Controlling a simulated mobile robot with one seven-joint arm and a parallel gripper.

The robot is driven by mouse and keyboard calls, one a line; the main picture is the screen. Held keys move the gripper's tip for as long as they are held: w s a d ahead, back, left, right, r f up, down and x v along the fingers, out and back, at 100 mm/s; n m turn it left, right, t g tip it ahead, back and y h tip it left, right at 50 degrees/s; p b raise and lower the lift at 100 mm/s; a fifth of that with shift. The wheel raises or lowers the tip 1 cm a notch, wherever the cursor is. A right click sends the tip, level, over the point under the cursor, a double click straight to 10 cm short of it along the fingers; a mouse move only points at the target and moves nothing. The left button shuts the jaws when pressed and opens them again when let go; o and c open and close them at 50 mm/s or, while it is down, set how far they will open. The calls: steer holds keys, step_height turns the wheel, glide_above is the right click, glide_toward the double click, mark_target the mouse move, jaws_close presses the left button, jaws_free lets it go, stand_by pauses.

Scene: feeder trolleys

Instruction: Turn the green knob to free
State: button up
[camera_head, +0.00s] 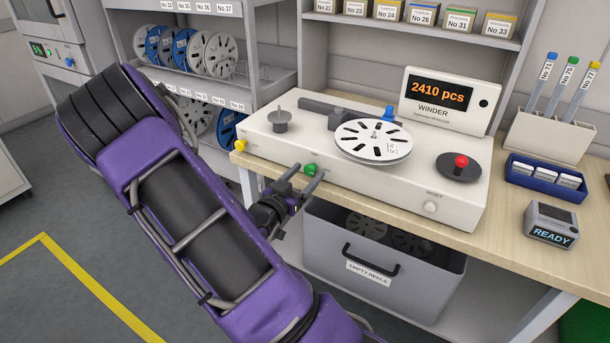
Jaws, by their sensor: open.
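The green knob (310,170) sits on the front face of the white winder unit (345,181), left of its middle. My gripper (305,175) is at the knob. Its two fingers are apart, one on the left and one on the right of the knob. Whether the fingers touch it cannot be told. The knob's markings and exact angle are too small to read.
A yellow knob (240,145) is on the winder's left end and a white knob (430,207) on its front right. A grey bin of empty reels (318,257) is below the bench (508,231). A READY box (551,225) stands at right.

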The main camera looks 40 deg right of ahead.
jaws_close()
stand_by(0.4)
steer(key=shift+n, duration=0.4)
steer(key=n+p, duration=0.2)
steer(key=shift+w+r+n, duration=0.1)
steer(key=shift+n, duration=0.3)
steer(key=n+p, duration=0.2)
steer(key=n, duration=0.3)
steer(key=shift+p, duration=0.3)
steer(key=n+p, duration=0.1)
steer(key=n, duration=0.4)
steer(key=shift+w+p, duration=0.1)
steer(key=shift+p, duration=0.2)
steer(key=shift+f+n+p, duration=0.15)
steer(key=shift+n+p, duration=0.1)
steer(key=shift+n, duration=0.85)
steer(key=shift+f+n+p, duration=0.1)
steer(key=shift+n+p, duration=0.1)
steer(key=shift+n, duration=0.9)
